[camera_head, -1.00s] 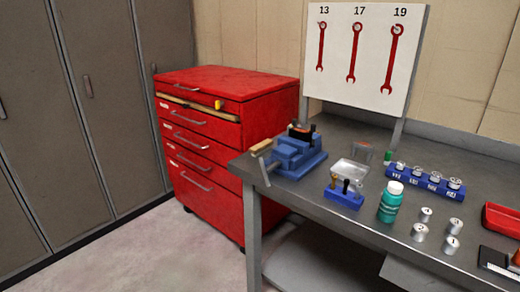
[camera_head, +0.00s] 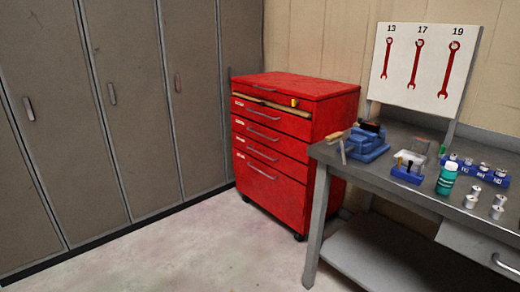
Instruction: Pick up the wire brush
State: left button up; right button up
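I cannot clearly make out a wire brush. A small piece with a wooden-looking end (camera_head: 333,136) sticks out at the left of the blue vise (camera_head: 367,148) on the workbench corner; I cannot tell what it is. A small blue holder (camera_head: 407,175) beside the vise carries a few upright tools, too small to identify. The top of the red cabinet (camera_head: 272,175) has a gap with a tan strip and a small yellow piece (camera_head: 294,102) at its right end. Neither of my grippers is in view.
The grey workbench (camera_head: 392,148) also carries a green bottle (camera_head: 446,178), metal cylinders and a blue socket rack (camera_head: 483,174). A board with red wrenches (camera_head: 417,65) stands behind. Grey lockers (camera_head: 50,130) line the left. The floor (camera_head: 190,250) in front is clear.

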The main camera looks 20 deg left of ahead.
aim_at(330, 140)
jog(key=u, duration=1.15)
jog(key=i, duration=1.6)
jog(key=z, duration=1.35)
jog(key=i, duration=0.65)
jog(key=z, duration=0.7)
